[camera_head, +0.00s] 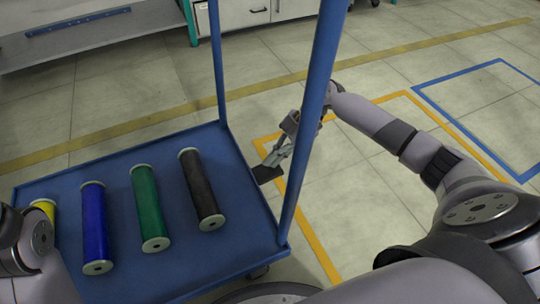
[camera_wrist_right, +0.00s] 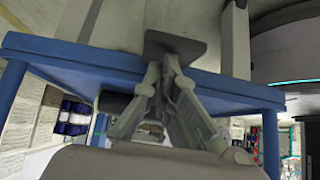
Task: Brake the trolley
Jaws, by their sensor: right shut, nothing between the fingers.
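The blue trolley (camera_head: 235,215) stands in front of me, with upright blue posts. A dark flat plate (camera_head: 268,173) sits at its right edge; it also shows in the right wrist view (camera_wrist_right: 175,45), just beyond the fingertips. I take it for the brake pedal but cannot tell for sure. My right gripper (camera_head: 275,158) is just outside the trolley's right side, partly behind the near post. Its fingers are shut and empty, close to the plate; I cannot tell whether they touch it. My left arm shows at the lower left, but its gripper is out of view.
On the trolley lie a black bobbin (camera_head: 203,188), a green bobbin (camera_head: 150,208), a blue bobbin (camera_head: 95,227) and a partly hidden yellow bobbin (camera_head: 45,208). The blue post (camera_head: 315,110) stands close to my right gripper. The floor to the right is clear, with taped lines.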

